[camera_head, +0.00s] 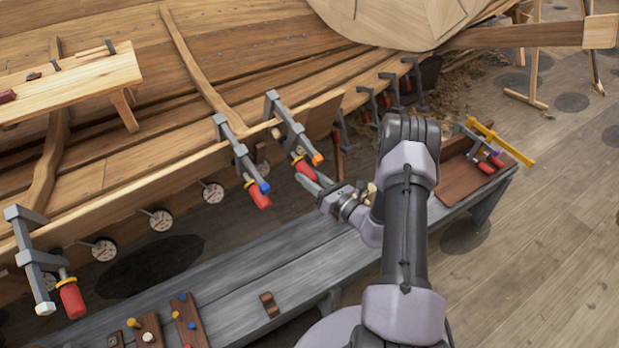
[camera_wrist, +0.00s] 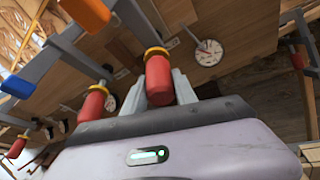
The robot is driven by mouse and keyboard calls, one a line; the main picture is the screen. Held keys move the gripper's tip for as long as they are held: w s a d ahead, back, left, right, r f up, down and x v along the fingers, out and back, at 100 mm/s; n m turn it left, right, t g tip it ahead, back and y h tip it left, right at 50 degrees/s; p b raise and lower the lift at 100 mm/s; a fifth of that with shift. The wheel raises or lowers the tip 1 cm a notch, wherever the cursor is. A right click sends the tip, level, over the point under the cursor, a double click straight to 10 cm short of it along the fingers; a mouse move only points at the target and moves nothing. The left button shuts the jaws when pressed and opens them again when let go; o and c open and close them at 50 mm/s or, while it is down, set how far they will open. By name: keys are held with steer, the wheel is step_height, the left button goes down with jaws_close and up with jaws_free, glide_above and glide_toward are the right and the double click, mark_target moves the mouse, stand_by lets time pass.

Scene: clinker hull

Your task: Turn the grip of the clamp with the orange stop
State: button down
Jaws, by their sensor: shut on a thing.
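The clamp with the orange stop (camera_head: 290,122) hangs on the hull's plank edge near the middle of the head view. Its orange stop (camera_head: 317,159) sits just beside its red grip (camera_head: 304,168). In the wrist view the orange stop (camera_wrist: 86,12) is at the top left, and the red grip (camera_wrist: 159,80) with its yellow collar points down between my fingers. My gripper (camera_wrist: 160,92) is shut on this red grip, with one pale finger on each side. In the head view my gripper (camera_head: 312,182) reaches the grip from the right, and its fingertips are partly hard to make out.
A clamp with a blue stop (camera_head: 238,155) hangs close on the left; its red grip (camera_wrist: 92,104) is near my left finger. A clamp with a white stop (camera_head: 32,255) is farther left. The grey bench (camera_head: 240,270) runs below. Round dials (camera_wrist: 208,52) line the hull.

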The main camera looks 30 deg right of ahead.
steer(key=shift+f+m+y+b, duration=0.15)
steer(key=shift+m+y+b, duration=0.5)
steer(key=shift+m+y, duration=0.4)
steer(key=shift+m+y+b, duration=0.4)
steer(key=shift+m+y, duration=0.15)
steer(key=shift+m, duration=0.1)
steer(key=c, duration=1)
jaws_free()
steer(key=shift+o, duration=0.2)
steer(key=p+v, duration=0.3)
steer(key=v, duration=1.4)
steer(key=shift+s, duration=0.2)
steer(key=shift+d, duration=0.15)
